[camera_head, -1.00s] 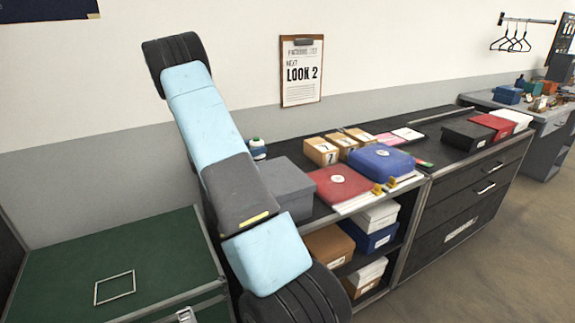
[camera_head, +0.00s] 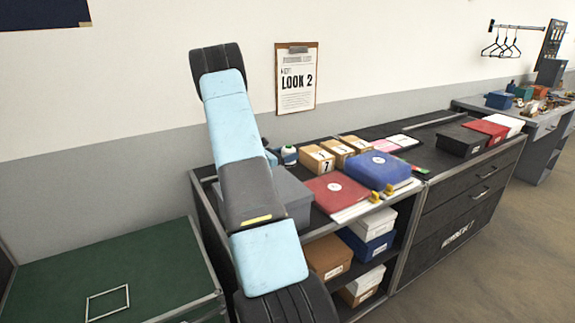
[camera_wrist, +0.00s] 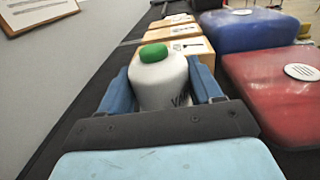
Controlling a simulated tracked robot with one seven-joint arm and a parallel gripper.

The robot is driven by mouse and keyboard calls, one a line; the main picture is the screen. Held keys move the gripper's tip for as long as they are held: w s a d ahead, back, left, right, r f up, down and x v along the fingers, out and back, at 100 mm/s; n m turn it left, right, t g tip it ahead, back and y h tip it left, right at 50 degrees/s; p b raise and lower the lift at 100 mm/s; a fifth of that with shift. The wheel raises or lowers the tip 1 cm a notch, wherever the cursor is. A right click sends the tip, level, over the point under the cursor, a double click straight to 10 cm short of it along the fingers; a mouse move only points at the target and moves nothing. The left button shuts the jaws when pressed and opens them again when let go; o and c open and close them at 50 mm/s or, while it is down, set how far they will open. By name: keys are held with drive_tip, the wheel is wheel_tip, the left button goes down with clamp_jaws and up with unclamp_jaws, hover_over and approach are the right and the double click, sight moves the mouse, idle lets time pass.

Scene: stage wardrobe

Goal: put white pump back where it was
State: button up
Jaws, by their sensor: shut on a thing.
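The white pump (camera_wrist: 160,82) is a white bottle with a rounded green cap and dark lettering low on its side. It stands between the two blue fingers of my gripper (camera_wrist: 163,88), which are shut on it. My arm and the grey box hide part of that area. I cannot tell whether its base touches the surface.
Tan numbered boxes (camera_head: 318,159) stand just beyond the pump. A red box (camera_head: 335,188), a blue box (camera_head: 381,167) and a grey box (camera_head: 292,196) are close by. The wall with a clipboard (camera_head: 297,80) rises behind. The green top (camera_head: 120,268) at left holds an empty frame.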

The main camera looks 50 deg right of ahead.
drive_tip(key=shift+f, duration=2.1)
drive_tip(key=o, duration=1.4)
drive_tip(key=shift+a, duration=0.1)
drive_tip(key=shift+o, duration=0.2)
drive_tip(key=v, duration=1.2)
drive_tip(key=shift+r, duration=0.1)
